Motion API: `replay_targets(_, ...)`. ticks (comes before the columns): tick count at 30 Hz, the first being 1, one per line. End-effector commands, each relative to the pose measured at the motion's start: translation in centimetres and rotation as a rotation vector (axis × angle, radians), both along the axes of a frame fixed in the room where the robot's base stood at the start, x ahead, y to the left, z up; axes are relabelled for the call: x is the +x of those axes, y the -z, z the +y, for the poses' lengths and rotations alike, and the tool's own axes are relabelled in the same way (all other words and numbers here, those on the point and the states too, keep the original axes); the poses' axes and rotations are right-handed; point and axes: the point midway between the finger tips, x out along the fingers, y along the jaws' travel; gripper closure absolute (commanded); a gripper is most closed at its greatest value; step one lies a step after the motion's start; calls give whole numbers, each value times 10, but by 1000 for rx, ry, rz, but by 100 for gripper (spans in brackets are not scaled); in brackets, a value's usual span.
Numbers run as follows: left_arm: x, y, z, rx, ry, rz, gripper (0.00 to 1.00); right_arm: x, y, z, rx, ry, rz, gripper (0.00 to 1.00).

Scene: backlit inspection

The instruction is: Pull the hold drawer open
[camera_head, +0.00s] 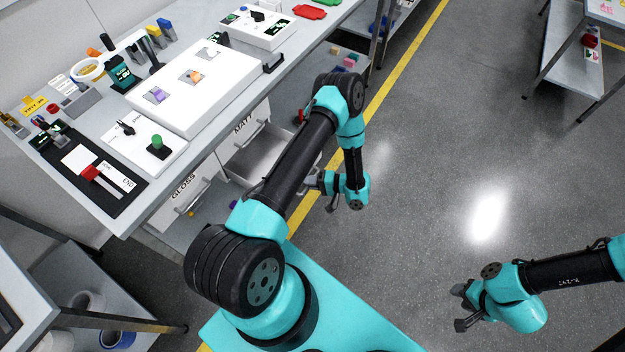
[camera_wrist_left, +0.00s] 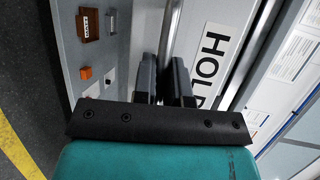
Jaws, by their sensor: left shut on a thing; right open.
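My left gripper (camera_head: 314,182) reaches in at the front of the white drawer cabinet under the bench. In the left wrist view its two dark fingers (camera_wrist_left: 164,80) are shut on the pale handle bar (camera_wrist_left: 171,35) of the hold drawer. The black HOLD lettering on a white label (camera_wrist_left: 213,55) shows beside the fingers. In the head view a grey drawer interior (camera_head: 262,157) stands open below the MATT drawer; my left arm hides its front, and no HOLD label shows there. My right gripper (camera_head: 462,307) is open and empty over the floor at the lower right.
The bench top (camera_head: 215,125) carries a white fixture, a slider panel and small tools. The GLOSS drawer (camera_head: 182,200) is left of the open one. A lower shelf (camera_wrist_left: 88,55) holds small blocks. The floor (camera_head: 430,170) at the right is clear.

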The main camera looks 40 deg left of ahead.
Motion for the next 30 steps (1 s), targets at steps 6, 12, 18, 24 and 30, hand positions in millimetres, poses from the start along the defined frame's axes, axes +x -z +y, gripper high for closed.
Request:
replay_targets(6, 1, 0, 0, 1, 0, -1, 100, 0, 0, 0, 0, 0, 0, 57)
replay_targets(12, 1, 0, 0, 1, 0, -1, 69, 0, 0, 0, 0, 0, 0, 57)
replay_targets(18, 1, 0, 0, 0, 1, 0, 63, 0, 0, 0, 0, 0, 0, 57)
replay_targets(24, 2, -1, -2, 0, 2, -2, 63, 0, 0, 0, 0, 0, 0, 57)
replay_targets(30, 12, -4, -19, -1, 4, -1, 63, 0, 0, 0, 0, 0, 0, 57)
